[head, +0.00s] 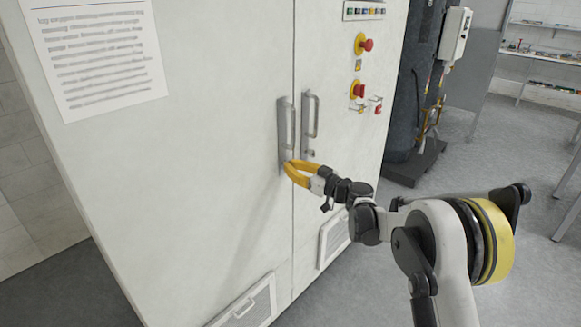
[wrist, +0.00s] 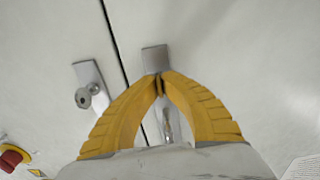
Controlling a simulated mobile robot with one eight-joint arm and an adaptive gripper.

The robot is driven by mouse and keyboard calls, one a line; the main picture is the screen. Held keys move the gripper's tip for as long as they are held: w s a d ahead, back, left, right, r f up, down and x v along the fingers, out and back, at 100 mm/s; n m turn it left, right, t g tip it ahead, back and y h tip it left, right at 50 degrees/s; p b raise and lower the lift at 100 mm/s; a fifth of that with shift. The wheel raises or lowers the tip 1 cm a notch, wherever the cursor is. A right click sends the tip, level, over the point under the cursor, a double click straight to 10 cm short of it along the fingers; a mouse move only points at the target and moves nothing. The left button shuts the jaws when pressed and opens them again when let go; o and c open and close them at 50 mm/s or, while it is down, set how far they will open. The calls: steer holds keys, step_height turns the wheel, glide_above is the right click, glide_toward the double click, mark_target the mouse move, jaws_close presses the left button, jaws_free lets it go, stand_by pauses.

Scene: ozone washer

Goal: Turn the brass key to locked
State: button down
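My gripper (head: 287,165) is at the lower end of the left door's handle plate (head: 283,130), on a white cabinet. In the wrist view its yellow fingertips (wrist: 159,78) come together just at the end of this plate (wrist: 154,58). A small dark brownish sliver (wrist: 158,87) shows between the tips. It looks like the brass key, but its shape, its angle and the lock behind it are hidden by the fingers. The right door's handle plate (wrist: 88,75) has a round lock cylinder (wrist: 83,98) with no key visible in it.
The right door's handle (head: 310,114) stands close beside my gripper. Red emergency buttons (head: 366,45) and small switches sit higher on the right. Vent grilles (head: 245,310) are low on the doors. A paper notice (head: 95,50) hangs at the left. Floor at the right is open.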

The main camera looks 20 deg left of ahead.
steer(key=c, duration=1.6)
jaws_free()
steer(key=shift+c, duration=0.2)
steer(key=shift+d, duration=0.1)
steer(key=v, duration=1.1)
steer(key=shift+s+d, duration=0.2)
steer(key=shift+d, duration=0.15)
